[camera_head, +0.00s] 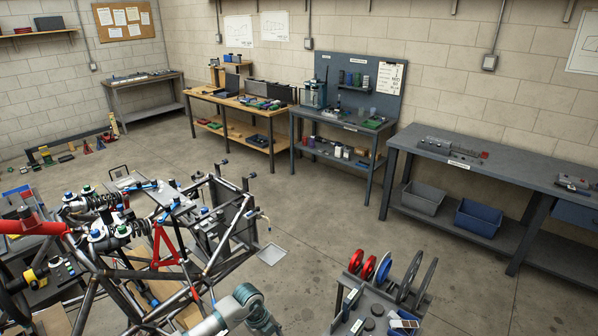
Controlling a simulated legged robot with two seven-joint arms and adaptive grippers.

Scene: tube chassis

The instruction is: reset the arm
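A grey-green jointed arm part (244,308) shows at the bottom edge, left of centre, and looks like one of my own arms. It is bent, and most of it lies below the picture. I cannot tell which arm it is. No gripper fingers show, so neither gripper is in view. The tube chassis (108,272) stands at the lower left, just beyond and left of this arm part. Red suspension arms (166,246) and coil shock absorbers (108,236) are on it.
A cart (378,308) with red and grey discs stands at the lower right. A grey workbench (487,168) with a grey bin (423,198) and a blue bin (478,217) is along the right wall. More benches line the back.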

